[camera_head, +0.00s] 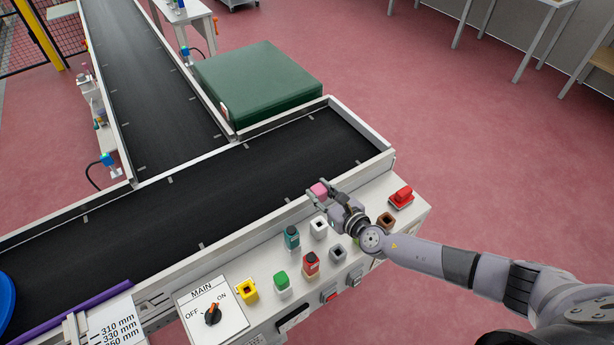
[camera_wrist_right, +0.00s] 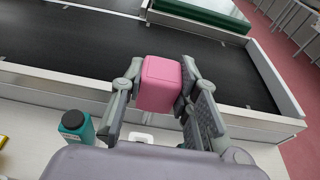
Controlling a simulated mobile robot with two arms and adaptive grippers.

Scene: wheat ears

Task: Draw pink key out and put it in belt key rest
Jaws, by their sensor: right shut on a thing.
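The pink key (camera_head: 319,189) is a small pink block. My right gripper (camera_head: 322,194) is shut on it above the control panel (camera_head: 236,262), close to the belt's near rail. A white square holder (camera_head: 319,228) stands on the panel, left of and below the gripper; a grey holder (camera_head: 338,253) is nearer the front. I cannot tell which holder is the belt key rest. My left gripper is not in view.
A teal key (camera_head: 292,237), red key (camera_head: 311,262) and green key (camera_head: 281,280) stand on the panel. A yellow holder (camera_head: 247,290), brown holder (camera_head: 386,220), red button (camera_head: 402,194) and main switch (camera_head: 212,314) surround them. The black belt (camera_head: 230,190) beyond is empty near the gripper.

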